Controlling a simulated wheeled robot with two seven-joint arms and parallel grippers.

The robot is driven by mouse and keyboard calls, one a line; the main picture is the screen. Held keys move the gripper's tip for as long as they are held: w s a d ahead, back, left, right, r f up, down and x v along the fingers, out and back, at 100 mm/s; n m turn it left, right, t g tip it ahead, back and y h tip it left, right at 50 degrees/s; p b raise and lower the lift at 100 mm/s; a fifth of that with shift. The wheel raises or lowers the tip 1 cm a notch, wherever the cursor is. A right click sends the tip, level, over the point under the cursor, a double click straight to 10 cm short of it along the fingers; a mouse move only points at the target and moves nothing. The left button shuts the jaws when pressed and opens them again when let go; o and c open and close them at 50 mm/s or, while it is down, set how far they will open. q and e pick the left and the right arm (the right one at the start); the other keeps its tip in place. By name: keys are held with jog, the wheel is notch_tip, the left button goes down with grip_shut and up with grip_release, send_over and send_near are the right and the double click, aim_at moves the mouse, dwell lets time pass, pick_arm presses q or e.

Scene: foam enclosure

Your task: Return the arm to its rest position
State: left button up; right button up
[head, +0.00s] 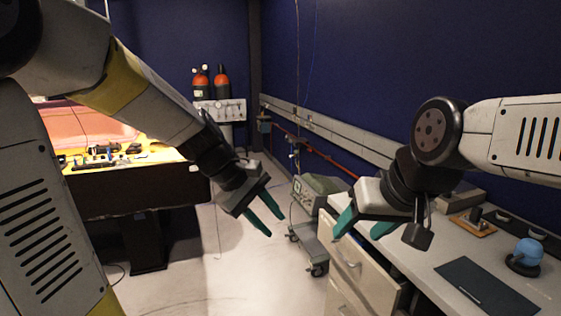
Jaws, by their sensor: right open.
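My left gripper (276,224) hangs in the middle of the head view, at the end of the arm from the upper left. Its two teal fingers are apart and empty, pointing down and right above the floor. My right gripper (358,234) is at the right, over the front edge of the grey worktop. Its teal fingers are spread, pointing down and left, with nothing seen between them. A dark padlock-shaped piece (417,236) shows beside the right gripper; I cannot tell whether it is attached.
The worktop (432,248) with drawers (347,262) lies below my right arm. It bears a dark mat (486,287) and a blue rounded object (527,252). A wheeled green unit (318,190) stands behind. A cluttered yellow-topped table (150,152) is at left. Floor (200,275) between is clear.

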pick_arm(q)
jog(key=s+a+r+m+t+y, duration=0.3)
jog(key=s+a+r+m+y, duration=0.1)
jog(key=s+a+m, duration=0.5)
jog(key=s+a+r, duration=0.1)
jog(key=s+a, duration=0.1)
jog(key=shift+a+t, duration=0.4)
jog(key=shift+s+r, duration=0.1)
